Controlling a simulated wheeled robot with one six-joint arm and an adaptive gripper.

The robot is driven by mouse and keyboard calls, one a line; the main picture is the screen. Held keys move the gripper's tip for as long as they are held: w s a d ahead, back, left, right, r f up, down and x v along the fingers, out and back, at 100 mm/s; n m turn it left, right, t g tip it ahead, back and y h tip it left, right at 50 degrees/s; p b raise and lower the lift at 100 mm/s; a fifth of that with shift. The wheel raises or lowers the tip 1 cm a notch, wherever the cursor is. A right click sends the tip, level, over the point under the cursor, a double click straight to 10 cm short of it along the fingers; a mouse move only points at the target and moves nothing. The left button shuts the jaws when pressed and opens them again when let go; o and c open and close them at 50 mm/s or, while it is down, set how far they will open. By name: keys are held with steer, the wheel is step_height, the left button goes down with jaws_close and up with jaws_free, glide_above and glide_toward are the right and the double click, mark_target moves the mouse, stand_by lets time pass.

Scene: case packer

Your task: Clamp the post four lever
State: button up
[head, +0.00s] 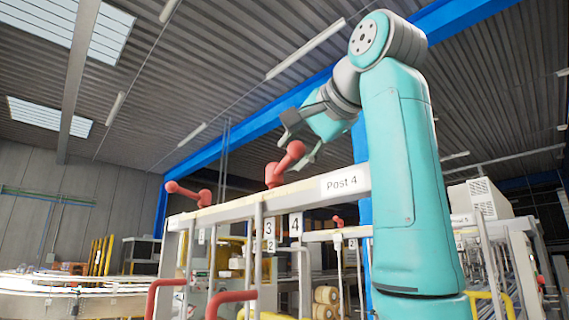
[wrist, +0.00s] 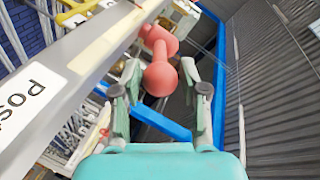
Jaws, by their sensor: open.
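The post four lever (head: 285,164) is a red handle with a rounded knob, standing on the pale rail beside the "Post 4" label (head: 341,183). In the wrist view the lever (wrist: 159,58) points its knob toward my camera, and the knob lies between the fingers in the picture. My gripper (head: 301,138) is open at the lever's upper end, with a finger to either side. In the wrist view my gripper (wrist: 161,82) shows clear gaps beside the knob. I cannot tell exactly how deep the knob sits between the fingers.
Another red lever (head: 189,192) stands farther left on the same rail (head: 230,211). Number plates hang below the rail. Red bent handles (head: 228,298) stand in front. A conveyor (head: 70,296) is at lower left. The space above the rail is open.

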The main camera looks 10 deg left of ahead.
mark_target(286, 167)
steer(key=shift+x, duration=2.45)
jaws_close()
